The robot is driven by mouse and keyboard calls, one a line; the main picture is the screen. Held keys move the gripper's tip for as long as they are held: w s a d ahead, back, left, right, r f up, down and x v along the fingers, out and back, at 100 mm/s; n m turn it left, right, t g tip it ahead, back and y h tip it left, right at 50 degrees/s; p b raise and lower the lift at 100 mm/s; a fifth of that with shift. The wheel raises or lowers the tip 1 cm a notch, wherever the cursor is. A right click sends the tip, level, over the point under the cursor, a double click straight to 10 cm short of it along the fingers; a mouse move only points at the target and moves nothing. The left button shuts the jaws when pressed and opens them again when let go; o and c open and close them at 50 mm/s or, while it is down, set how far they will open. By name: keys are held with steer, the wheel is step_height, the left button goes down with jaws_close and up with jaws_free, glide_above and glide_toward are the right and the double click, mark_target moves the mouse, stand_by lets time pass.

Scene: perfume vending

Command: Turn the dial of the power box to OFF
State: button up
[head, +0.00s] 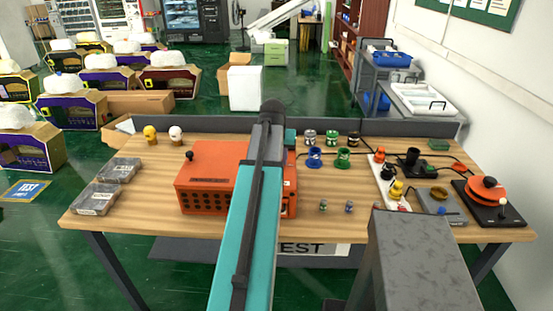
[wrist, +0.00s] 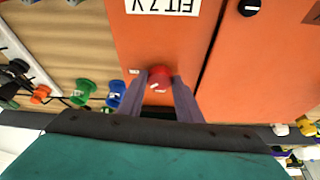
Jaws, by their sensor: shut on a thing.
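The orange power box (head: 205,180) stands on the wooden table, left of the middle in the head view. Its orange face (wrist: 180,45) fills the middle of the wrist view. A round red dial (wrist: 159,74) with a small pale mark is on this face. My gripper (wrist: 160,80) is shut on the red dial, one finger on each side of it. Small pale marks on the box lie near the dial, too small to read. In the head view my arm covers the right part of the box and hides the dial and the fingertips.
A black knob (wrist: 249,7) and an upside-down white label (wrist: 163,7) are also on the box. Blue (head: 314,157) and green (head: 342,160) spools stand right of it. A white power strip (head: 388,182) and an orange reel (head: 487,190) lie farther right. Grey cases (head: 95,199) lie left.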

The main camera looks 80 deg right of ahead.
steer(key=n, duration=0.1)
steer(key=n+t, duration=0.1)
steer(key=n, duration=0.1)
steer(key=n+t, duration=0.1)
steer(key=n, duration=0.1)
steer(key=shift+s+d+y, duration=0.15)
steer(key=shift+s+y, duration=0.15)
steer(key=shift+s, duration=0.1)
steer(key=n, duration=0.2)
steer(key=n+t+y+b, duration=0.1)
steer(key=n, duration=0.2)
steer(key=shift+s+d, duration=0.15)
steer(key=shift+n, duration=0.3)
steer(key=o, duration=1)
steer(key=shift+t, duration=0.3)
steer(key=shift+o, duration=0.2)
steer(key=shift+r, duration=0.1)
steer(key=b+v, duration=0.3)
steer(key=v, duration=1)
steer(key=shift+r, duration=0.3)
steer(key=shift+s, duration=0.1)
